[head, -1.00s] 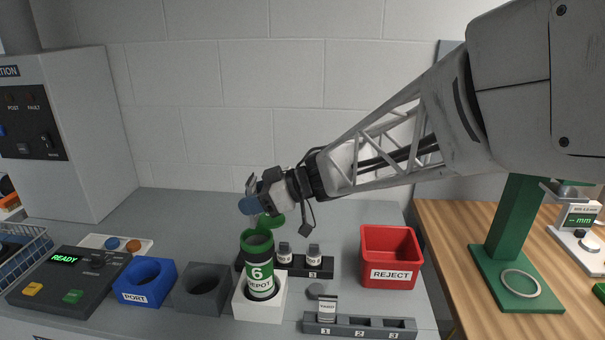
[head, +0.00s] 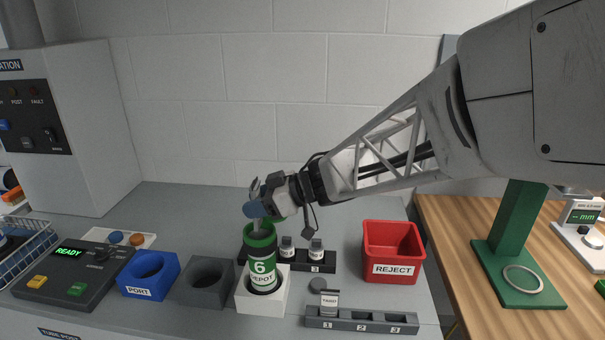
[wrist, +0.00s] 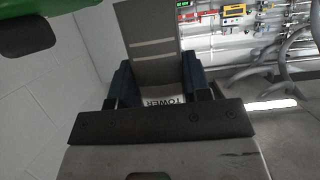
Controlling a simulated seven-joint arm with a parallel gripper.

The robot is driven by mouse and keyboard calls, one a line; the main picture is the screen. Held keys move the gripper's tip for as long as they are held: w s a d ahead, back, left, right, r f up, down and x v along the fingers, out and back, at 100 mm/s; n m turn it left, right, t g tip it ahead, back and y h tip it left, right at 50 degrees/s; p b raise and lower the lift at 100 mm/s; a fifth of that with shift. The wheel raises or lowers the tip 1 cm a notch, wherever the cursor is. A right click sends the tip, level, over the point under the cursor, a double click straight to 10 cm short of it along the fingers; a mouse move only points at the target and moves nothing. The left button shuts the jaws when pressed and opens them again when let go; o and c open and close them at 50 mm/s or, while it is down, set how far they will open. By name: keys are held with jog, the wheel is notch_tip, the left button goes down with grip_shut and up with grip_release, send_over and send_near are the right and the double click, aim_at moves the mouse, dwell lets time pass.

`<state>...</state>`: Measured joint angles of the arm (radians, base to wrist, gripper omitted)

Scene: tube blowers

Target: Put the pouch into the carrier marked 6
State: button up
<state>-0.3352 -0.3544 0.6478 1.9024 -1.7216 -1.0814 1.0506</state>
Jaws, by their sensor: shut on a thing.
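In the wrist view my gripper (wrist: 160,88) is shut on the pouch (wrist: 152,45), a grey flat piece with pale stripes and a TOWER label. In the head view a small grey part of the pouch (head: 257,227) shows below the fingers at the carrier's mouth. How far inside it is, I cannot tell. A green part shows at the wrist view's upper left.
A blue PORT holder (head: 148,275) and an empty dark grey holder (head: 206,282) stand left of the carrier. A red REJECT bin (head: 392,252) is at right. A numbered rack (head: 362,320) is in front, and a dark rack with small vials (head: 300,259) is behind.

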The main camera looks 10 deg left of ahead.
jog(key=shift+f, duration=0.2)
jog(key=shift+f, duration=0.35)
jog(key=shift+f, duration=0.65)
jog(key=shift+f, duration=0.7)
jog(key=shift+f, duration=0.1)
jog(key=o, duration=1)
jog(key=shift+d, duration=0.1)
